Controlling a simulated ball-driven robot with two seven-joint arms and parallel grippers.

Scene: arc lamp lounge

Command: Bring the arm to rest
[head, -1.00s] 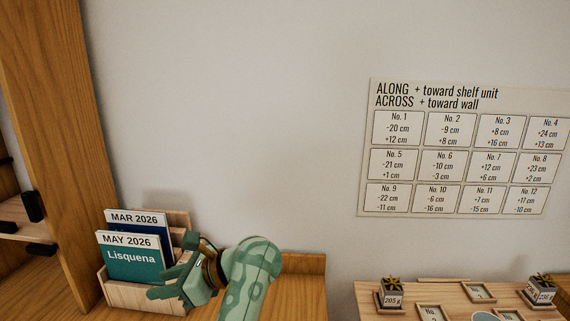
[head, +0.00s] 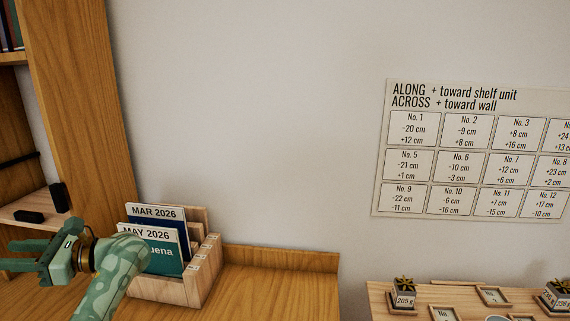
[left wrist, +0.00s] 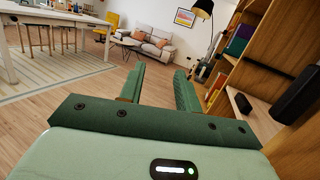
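My left gripper (head: 22,254) is at the left of the head view, to the left of a wooden file holder (head: 207,262) and pointing left. In the left wrist view its two green fingers (left wrist: 160,74) stand apart with nothing between them, facing the open room. My green patterned forearm covers the lower left corner of the holder. My right gripper is not in view.
The holder carries MAR 2026 (head: 155,211) and MAY 2026 (head: 147,232) booklets on a wooden desk (head: 275,284). A shelf unit (head: 70,100) with dark small objects (head: 28,216) stands close at left. A number chart (head: 470,150) hangs above a board (head: 380,298).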

